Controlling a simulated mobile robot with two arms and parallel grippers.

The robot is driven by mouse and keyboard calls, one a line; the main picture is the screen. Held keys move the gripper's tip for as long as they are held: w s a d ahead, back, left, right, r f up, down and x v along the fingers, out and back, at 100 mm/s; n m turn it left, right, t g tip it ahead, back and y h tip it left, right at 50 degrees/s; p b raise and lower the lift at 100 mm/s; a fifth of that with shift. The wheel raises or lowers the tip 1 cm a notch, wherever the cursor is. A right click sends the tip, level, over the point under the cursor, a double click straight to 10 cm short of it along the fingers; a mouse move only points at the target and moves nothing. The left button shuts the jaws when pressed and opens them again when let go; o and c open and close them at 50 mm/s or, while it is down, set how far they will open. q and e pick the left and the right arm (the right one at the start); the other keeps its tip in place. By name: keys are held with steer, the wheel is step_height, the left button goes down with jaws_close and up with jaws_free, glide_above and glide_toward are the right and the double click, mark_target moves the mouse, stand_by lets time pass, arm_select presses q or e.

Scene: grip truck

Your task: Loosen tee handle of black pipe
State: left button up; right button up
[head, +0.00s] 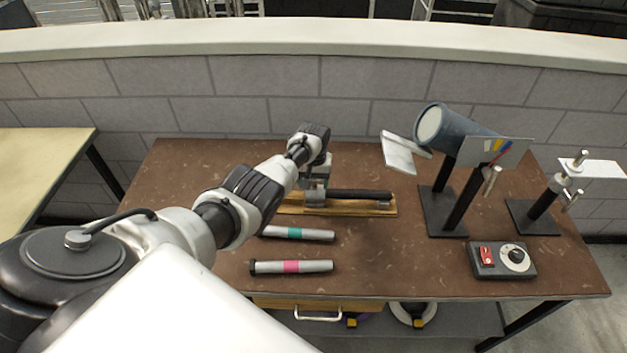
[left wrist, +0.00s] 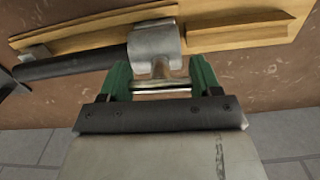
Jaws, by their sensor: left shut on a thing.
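The black pipe (head: 360,194) lies on a wooden board (head: 345,208) on the brown table. In the left wrist view the black pipe (left wrist: 75,65) runs to the left from a grey metal clamp head (left wrist: 153,42). A metal tee handle (left wrist: 161,86) sticks out of this head toward me. My left gripper (left wrist: 161,76) has its green fingers on either side of the tee handle's crossbar and is shut on it. In the head view my left gripper (head: 316,172) is over the board's left part, and its own wrist partly hides the fingers. My right gripper is not in view.
A blue cylinder light (head: 465,124) on a stand, another stand (head: 540,208) and a control box (head: 502,261) are at the right.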

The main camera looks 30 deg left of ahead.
arm_select(q)
steer(key=o, duration=0.9)
step_height(320, 180, up, 5)
steer(key=shift+r+p, duration=0.15)
steer(key=shift+p, duration=0.75)
steer(key=shift+r, duration=2.8)
